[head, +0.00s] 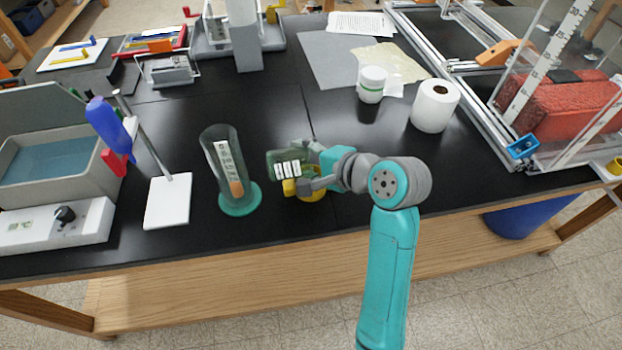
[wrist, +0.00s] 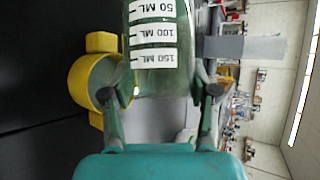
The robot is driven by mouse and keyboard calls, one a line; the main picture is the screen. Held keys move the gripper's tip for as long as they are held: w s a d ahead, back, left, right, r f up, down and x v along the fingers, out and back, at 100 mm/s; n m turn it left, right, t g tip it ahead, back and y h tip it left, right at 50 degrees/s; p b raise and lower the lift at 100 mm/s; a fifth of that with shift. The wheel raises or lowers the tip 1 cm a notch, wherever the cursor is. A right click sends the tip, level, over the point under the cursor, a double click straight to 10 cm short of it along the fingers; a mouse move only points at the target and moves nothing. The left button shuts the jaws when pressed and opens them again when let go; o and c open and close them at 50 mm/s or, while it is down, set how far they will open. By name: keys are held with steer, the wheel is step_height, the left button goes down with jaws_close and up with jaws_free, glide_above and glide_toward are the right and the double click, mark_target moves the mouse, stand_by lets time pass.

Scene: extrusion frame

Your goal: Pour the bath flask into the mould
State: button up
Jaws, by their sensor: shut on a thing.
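My gripper (head: 318,172) is shut on a greenish glass flask (head: 273,163) and holds it tipped on its side, roughly level. In the wrist view the fingers (wrist: 160,108) grip both sides of the flask (wrist: 150,82), beside its labels for 50, 100 and 150 ML. I cannot tell whether liquid is in it or running out. A round yellow mould with lugs (head: 290,187) is close below the flask and gripper, partly hidden by them. In the wrist view the mould's ring (wrist: 80,80) shows left of the flask, with a grey-green inside.
A tall glass cylinder (head: 222,155) on a teal foot stands just left of the flask. Further left are a white-based stand (head: 168,203) and a grey water bath (head: 95,185). A paper roll (head: 435,106) and white jar (head: 371,84) stand behind right. Bare black bench lies between.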

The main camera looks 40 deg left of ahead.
steer(key=shift+w+f+y, duration=0.1)
steer(key=shift+f+y, duration=0.25)
steer(key=shift+y, duration=0.05)
stand_by(0.4)
steer(key=shift+w+d+m+g, duration=0.1)
steer(key=shift+d+m+g, duration=0.05)
steer(key=shift+m+g, duration=0.2)
stand_by(0.3)
